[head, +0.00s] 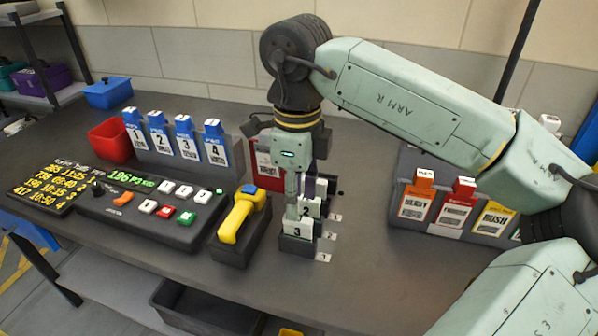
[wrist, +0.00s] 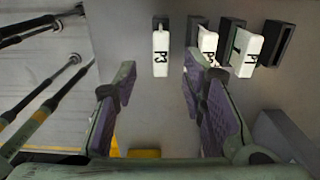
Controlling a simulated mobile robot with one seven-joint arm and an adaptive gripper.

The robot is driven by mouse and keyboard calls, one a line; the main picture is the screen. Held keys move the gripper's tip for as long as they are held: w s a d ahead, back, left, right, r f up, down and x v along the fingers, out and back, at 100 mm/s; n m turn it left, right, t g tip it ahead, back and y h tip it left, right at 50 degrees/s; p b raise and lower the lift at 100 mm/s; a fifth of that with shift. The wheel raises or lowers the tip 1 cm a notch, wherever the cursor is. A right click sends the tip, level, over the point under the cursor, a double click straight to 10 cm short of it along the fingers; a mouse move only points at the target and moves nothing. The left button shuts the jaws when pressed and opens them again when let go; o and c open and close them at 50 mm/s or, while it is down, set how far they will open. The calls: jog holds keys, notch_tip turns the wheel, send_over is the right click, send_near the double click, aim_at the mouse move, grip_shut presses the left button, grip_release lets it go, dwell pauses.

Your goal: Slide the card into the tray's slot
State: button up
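My gripper (head: 306,200) points down over a row of small dark holders with white numbered tags. In the wrist view my gripper (wrist: 158,82) has its purple-padded fingers apart, with nothing visible between them. Tags 3 (head: 298,229) and 2 (head: 308,208) show below it in the head view. In the wrist view, tag P3 (wrist: 160,52) lies ahead of the gap, with tags P2 (wrist: 208,42) and P1 (wrist: 246,52) to its right. I cannot tell which card is meant. A red card (head: 268,168) stands behind my gripper, partly hidden. No tray slot is clearly identifiable.
Blue numbered cards (head: 187,137) stand in a grey rack at the left. Orange (head: 417,195), red (head: 457,204) and yellow (head: 492,218) cards stand at the right. A yellow-handled tool (head: 240,214) sits left of my gripper, beside a button panel (head: 150,210). The table's front middle is clear.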

aim_at(298, 222)
notch_tip(298, 222, down, 7)
jog(key=shift+r+p, duration=0.1)
jog(key=shift+p, duration=0.45)
jog(key=shift+c, duration=0.3)
grip_shut()
jog(key=shift+r, duration=0.3)
jog(key=shift+r+p, duration=1.25)
jog(key=shift+r, duration=1)
jog(key=shift+r, duration=0.1)
jog(key=shift+r+p, duration=0.75)
jog(key=shift+r, duration=1.2)
